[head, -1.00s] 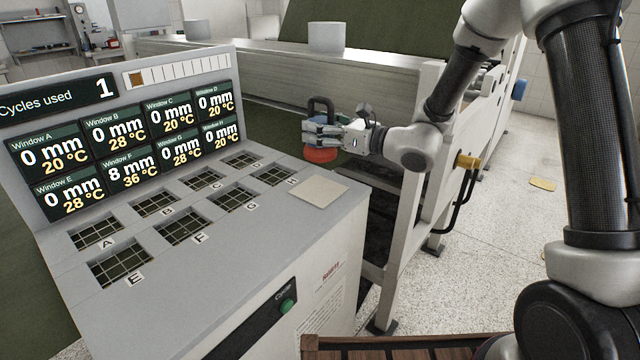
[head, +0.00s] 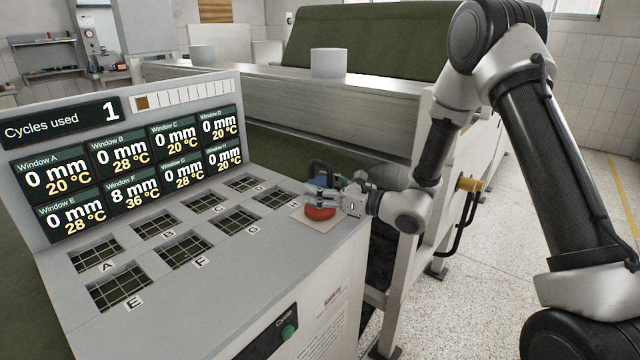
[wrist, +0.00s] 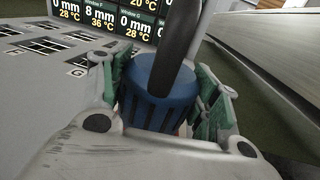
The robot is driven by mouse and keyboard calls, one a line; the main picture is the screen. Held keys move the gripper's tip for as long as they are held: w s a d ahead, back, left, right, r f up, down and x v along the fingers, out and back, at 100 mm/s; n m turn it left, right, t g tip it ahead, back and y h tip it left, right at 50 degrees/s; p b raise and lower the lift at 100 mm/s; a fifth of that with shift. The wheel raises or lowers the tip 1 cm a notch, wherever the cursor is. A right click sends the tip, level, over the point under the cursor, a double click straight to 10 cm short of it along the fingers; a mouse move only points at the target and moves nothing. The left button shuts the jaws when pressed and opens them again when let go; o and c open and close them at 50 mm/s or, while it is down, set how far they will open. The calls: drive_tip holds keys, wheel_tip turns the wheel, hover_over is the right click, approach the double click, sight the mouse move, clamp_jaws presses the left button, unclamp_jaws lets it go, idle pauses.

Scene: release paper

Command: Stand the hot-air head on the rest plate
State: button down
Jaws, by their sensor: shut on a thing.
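The hot-air head shows a red round base (head: 320,212) and a dark loop handle (head: 319,171) in the head view. In the wrist view its ribbed blue body (wrist: 160,92) and dark handle sit between my fingers. My gripper (head: 322,198) is shut on it and keeps it upright. The light square rest plate (head: 308,222) lies at the right end of the console top. The red base is over the plate and hides part of it. I cannot tell whether base and plate touch.
The grey console (head: 170,290) has several gridded windows, lettered labels, a display panel (head: 125,150) and a green Cycle button (head: 287,332). A conveyor frame (head: 432,230) stands close on the right. A white cylinder (head: 328,62) stands on the rail behind.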

drive_tip(key=shift+c, duration=1.9)
unclamp_jaws()
drive_tip(key=shift+f, duration=0.1)
